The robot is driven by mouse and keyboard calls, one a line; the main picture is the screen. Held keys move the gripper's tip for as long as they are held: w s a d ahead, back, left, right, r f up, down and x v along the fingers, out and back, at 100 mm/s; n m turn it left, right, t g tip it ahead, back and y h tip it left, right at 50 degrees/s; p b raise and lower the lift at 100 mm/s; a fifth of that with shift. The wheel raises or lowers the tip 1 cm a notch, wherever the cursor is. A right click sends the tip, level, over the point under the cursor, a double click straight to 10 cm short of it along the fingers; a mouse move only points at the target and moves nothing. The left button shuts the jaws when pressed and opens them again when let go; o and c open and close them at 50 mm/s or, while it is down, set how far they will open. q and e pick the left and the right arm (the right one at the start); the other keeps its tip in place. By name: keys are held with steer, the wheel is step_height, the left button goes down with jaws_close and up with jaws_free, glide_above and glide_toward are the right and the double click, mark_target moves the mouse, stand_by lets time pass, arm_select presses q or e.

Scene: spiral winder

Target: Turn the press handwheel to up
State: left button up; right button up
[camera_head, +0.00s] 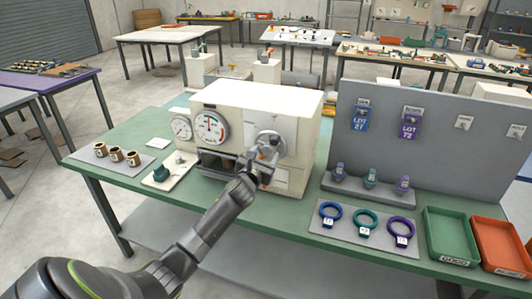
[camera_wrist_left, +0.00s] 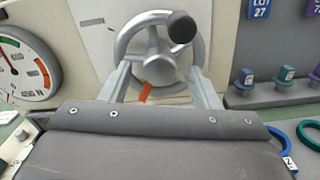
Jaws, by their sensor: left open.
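The press handwheel (camera_wrist_left: 157,68) is a grey metal wheel with a hub, spokes and a dark round knob (camera_wrist_left: 181,27) at its upper right in the left wrist view. An orange mark (camera_wrist_left: 146,92) shows at its lower side. In the head view the handwheel (camera_head: 269,142) sits on the right of the cream machine's front (camera_head: 238,96), partly hidden by my gripper. My left gripper (camera_head: 264,160) is open in front of it. In the left wrist view its two fingers (camera_wrist_left: 160,90) lie apart, to the left and right of the wheel's lower part; contact cannot be told. My right gripper is not in view.
A round gauge (camera_head: 209,127) is left of the wheel. Brown cups (camera_head: 117,154) stand on a mat at the table's left. Coloured rings (camera_head: 366,222), a green tray (camera_head: 451,236) and an orange tray (camera_head: 503,246) lie right. A grey panel (camera_head: 440,140) rises behind them.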

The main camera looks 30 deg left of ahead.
arm_select(q)
steer(key=shift+x, duration=0.8)
steer(key=c, duration=1)
